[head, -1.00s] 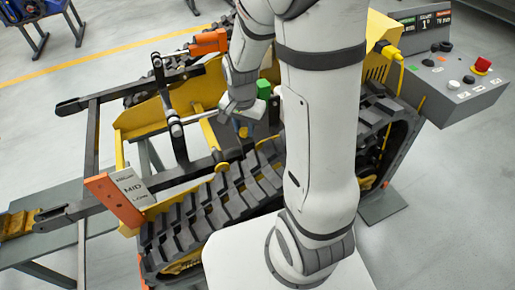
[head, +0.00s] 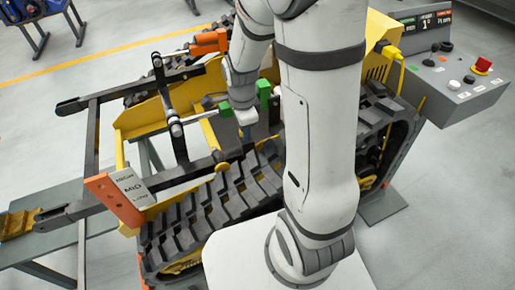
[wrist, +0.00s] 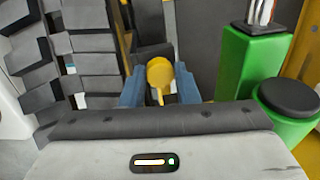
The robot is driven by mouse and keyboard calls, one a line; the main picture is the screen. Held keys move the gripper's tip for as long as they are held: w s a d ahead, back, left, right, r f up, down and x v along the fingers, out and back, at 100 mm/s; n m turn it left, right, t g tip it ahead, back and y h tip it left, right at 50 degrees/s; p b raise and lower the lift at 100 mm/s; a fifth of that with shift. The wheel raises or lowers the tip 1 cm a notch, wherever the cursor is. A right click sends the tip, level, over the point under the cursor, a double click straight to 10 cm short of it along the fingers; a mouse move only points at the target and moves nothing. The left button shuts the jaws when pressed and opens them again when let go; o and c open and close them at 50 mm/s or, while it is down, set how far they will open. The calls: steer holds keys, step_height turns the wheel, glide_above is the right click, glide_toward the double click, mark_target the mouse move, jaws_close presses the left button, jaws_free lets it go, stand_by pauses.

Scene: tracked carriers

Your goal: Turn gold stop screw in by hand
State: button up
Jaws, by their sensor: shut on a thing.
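The gold stop screw (wrist: 159,72) shows a round gold head with a narrow bar in the wrist view. My gripper (wrist: 160,90) is shut on it, with one blue finger on each side of the head. The lower part of the screw is hidden. In the head view my gripper (head: 247,132) points down beside the yellow carrier frame, just above the near black track. The screw cannot be made out there behind the fingers and wrist.
A green block (wrist: 248,68) and a green cylinder with a dark cap (wrist: 290,98) stand close to the right of my gripper in the wrist view. Black track pads (wrist: 90,55) lie to the left. A control box (head: 455,85) stands at the right.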

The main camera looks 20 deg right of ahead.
steer(key=shift+w+r, duration=0.1)
steer(key=shift+w, duration=0.25)
steer(key=m, duration=0.9)
steer(key=shift+m, duration=0.4)
steer(key=o, duration=0.8)
steer(key=shift+s, duration=0.15)
